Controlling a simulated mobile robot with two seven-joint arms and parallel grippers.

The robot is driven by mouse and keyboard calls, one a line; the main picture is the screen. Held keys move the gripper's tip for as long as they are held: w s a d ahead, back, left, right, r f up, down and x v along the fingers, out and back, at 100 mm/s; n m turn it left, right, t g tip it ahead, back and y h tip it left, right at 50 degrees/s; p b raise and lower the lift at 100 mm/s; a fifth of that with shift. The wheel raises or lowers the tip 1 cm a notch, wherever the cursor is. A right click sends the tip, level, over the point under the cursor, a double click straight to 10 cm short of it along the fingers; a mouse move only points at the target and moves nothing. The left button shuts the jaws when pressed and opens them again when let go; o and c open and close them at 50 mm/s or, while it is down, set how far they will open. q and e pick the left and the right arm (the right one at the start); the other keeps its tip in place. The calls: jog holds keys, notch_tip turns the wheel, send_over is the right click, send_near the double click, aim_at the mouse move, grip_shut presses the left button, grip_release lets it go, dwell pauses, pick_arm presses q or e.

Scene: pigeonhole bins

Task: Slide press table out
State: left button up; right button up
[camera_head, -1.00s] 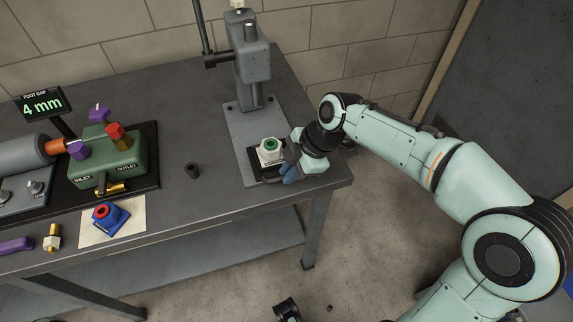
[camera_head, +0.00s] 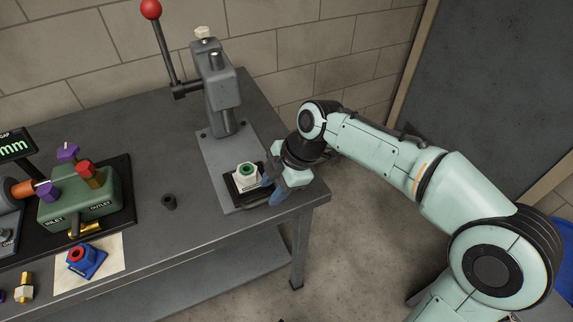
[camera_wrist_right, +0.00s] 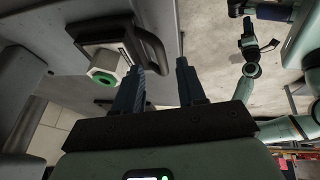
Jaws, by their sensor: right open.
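The press table is a dark sliding plate (camera_head: 240,201) at the front of the grey press base. A white block with a green ring (camera_head: 246,177) sits on it. In the right wrist view the plate (camera_wrist_right: 91,34) shows with a black loop handle (camera_wrist_right: 153,48) on its edge. My right gripper (camera_head: 268,190) is at the plate's front right side. Its blue-grey fingers (camera_wrist_right: 160,72) are open and apart, with part of the handle near the left finger; I cannot tell if they touch. My left gripper (camera_wrist_right: 249,43) seems to show far off, too small to read.
The grey press (camera_head: 222,90) has a red-knobbed lever (camera_head: 151,9). A green valve block (camera_head: 82,201) and a blue part (camera_head: 85,262) lie further left. The workbench edge (camera_head: 323,198) is close by.

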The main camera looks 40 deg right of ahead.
jog(key=p+v, duration=0.1)
jog(key=v, duration=0.9)
jog(key=shift+r+p, duration=0.15)
jog(key=shift+p, duration=0.15)
